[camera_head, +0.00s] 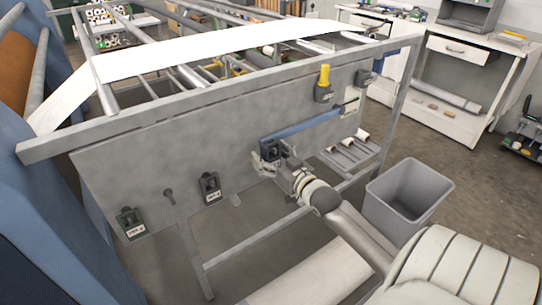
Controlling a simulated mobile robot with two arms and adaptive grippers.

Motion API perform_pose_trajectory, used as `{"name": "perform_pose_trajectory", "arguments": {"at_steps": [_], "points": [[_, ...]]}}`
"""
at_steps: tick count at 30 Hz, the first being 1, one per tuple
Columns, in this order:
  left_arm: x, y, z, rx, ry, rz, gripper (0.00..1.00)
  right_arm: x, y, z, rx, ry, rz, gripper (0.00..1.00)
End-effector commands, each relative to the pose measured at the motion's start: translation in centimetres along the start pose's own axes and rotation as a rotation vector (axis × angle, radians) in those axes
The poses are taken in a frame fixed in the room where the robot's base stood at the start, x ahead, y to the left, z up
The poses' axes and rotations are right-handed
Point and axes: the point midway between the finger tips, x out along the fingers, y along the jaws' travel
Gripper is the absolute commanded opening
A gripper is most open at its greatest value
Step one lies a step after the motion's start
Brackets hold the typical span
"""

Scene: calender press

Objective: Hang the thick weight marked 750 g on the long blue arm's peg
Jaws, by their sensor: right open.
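The long blue arm (305,125) runs along the grey side panel, its left end lower than its right. A dark, thick weight (271,150) is at the arm's left end. I cannot read a mark on it, and the peg is hidden, so I cannot tell whether it hangs there. My right gripper (268,160) is open at this weight, its fingers close around its lower part; contact is unclear. A dark weight with a white label (209,187) and a green one with a label (131,223) are on the panel farther left; their labels are too small to read. My left gripper is out of view.
A yellow cylinder (324,75) stands above a grey block (323,94) on the panel. A frame rail (220,93) runs above the panel. A grey bin (408,193) stands on the floor at right. A white bench (450,65) is behind.

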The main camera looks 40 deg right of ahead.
Motion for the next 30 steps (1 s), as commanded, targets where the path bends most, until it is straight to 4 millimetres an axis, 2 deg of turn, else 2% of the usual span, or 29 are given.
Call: {"name": "perform_pose_trajectory", "arguments": {"at_steps": [6, 10, 24, 30], "points": [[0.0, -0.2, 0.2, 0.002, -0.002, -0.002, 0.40, -0.2, 0.0, 0.5, 0.002, -0.009, 0.001, 0.73], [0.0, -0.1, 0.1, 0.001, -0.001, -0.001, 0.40, -1.1, 0.0, 0.5, 0.002, -0.009, 0.000, 0.73], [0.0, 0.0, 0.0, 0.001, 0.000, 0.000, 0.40, -8.4, 0.0, 0.2, 0.002, -0.005, 0.000, 0.73], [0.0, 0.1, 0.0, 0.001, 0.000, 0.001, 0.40, -10.8, 0.0, 0.2, 0.001, -0.003, 0.000, 0.73]]}}
